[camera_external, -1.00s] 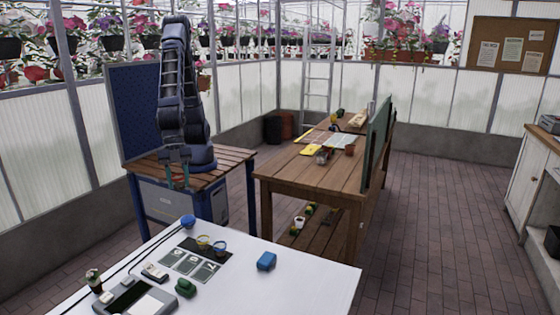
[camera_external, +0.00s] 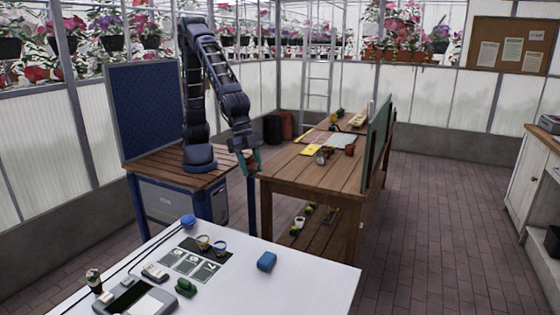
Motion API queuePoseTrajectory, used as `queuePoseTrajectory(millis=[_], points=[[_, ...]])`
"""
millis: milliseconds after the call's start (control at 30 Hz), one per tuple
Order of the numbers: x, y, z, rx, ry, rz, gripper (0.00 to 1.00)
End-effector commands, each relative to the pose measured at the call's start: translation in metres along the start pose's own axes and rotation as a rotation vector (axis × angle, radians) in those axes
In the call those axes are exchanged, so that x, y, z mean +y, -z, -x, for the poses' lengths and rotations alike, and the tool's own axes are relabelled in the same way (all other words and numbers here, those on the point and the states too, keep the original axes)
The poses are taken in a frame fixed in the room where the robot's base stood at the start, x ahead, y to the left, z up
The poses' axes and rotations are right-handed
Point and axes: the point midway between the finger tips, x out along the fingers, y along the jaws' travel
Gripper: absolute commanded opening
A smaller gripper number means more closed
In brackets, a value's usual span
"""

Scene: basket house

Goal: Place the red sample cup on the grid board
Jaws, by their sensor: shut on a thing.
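My gripper (camera_external: 249,165) has teal fingers and hangs at the near left corner of the long wooden table. It is shut on a small reddish thing, which looks like the red sample cup; the fingers hide most of it. A dark board with pale marked squares (camera_external: 187,263) lies on the white table and may be the grid board. A blue dotted panel (camera_external: 145,110) stands upright behind my arm. Another small reddish-brown cup (camera_external: 350,149) stands on the wooden table.
The wooden table (camera_external: 300,178) is bare at its near end, with a yellow item (camera_external: 311,150) and small objects farther back. A green upright panel (camera_external: 378,140) edges its right side. The white table (camera_external: 310,280) holds a blue block (camera_external: 266,261) and two ringed cups near the board.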

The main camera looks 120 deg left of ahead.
Motion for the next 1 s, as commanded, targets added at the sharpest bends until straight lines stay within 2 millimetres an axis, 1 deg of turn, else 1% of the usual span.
queuePoseTrajectory(millis=[33, 167, 300, 467, 500, 567, 600, 667, 700, 867, 900, 967, 1000], points=[[-0.021, 0.008, -0.003, 0.000, 0.012, 0.027, 0.17], [-0.068, 0.022, -0.008, -0.001, 0.037, 0.085, 0.17], [-0.121, 0.035, -0.013, -0.002, 0.064, 0.147, 0.17], [-0.183, 0.044, -0.016, -0.003, 0.094, 0.217, 0.17], [-0.200, 0.045, -0.017, -0.004, 0.102, 0.235, 0.17], [-0.224, 0.047, -0.017, -0.004, 0.113, 0.262, 0.17], [-0.240, 0.048, -0.017, -0.004, 0.121, 0.280, 0.17], [-0.264, 0.048, -0.017, -0.003, 0.133, 0.306, 0.17], [-0.280, 0.048, -0.017, -0.004, 0.140, 0.323, 0.17], [-0.346, 0.044, -0.015, -0.006, 0.169, 0.393, 0.17], [-0.363, 0.042, -0.015, -0.006, 0.177, 0.412, 0.17], [-0.388, 0.039, -0.013, -0.006, 0.188, 0.438, 0.17], [-0.404, 0.036, -0.013, -0.007, 0.195, 0.457, 0.17]])
